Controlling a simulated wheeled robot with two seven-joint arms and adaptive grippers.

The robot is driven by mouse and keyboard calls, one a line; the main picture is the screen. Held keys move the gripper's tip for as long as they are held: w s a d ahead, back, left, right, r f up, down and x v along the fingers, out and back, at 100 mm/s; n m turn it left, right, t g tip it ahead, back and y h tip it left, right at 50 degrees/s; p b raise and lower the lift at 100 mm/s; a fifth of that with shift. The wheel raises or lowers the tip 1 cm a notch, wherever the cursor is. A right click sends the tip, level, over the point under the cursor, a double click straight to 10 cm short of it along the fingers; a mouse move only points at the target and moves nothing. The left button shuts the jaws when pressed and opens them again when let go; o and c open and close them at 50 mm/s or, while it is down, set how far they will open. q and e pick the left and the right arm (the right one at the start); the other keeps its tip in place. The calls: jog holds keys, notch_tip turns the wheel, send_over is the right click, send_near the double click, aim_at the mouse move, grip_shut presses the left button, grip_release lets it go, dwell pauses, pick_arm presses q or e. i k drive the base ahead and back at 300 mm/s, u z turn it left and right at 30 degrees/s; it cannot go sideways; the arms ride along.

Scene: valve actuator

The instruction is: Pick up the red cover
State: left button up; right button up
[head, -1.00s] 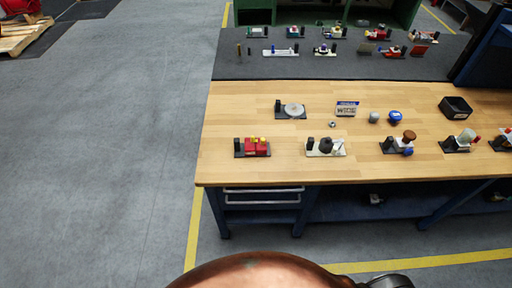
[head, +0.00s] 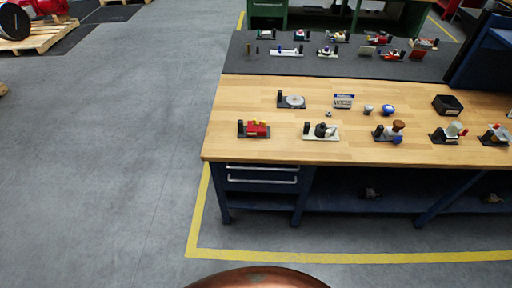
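A small red block-like part with a little yellow on top (head: 257,129) sits in a dark holder at the front left of the wooden workbench (head: 285,150). It is the likeliest red cover, but it is too small to be sure. Other items with some red stand at the bench's right end (head: 494,132) and on the dark surface behind (head: 389,55). Neither of my grippers is in view.
Several small parts in holders line the bench, with a black bin (head: 447,105) at the right. Blue drawers (head: 262,178) are below.

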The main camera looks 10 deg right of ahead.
aim_at(251, 130)
jog(key=z, duration=0.1)
jog(key=k, duration=0.45)
jog(key=u, duration=1.2)
jog(key=i, duration=1.4)
jog(key=z, duration=0.2)
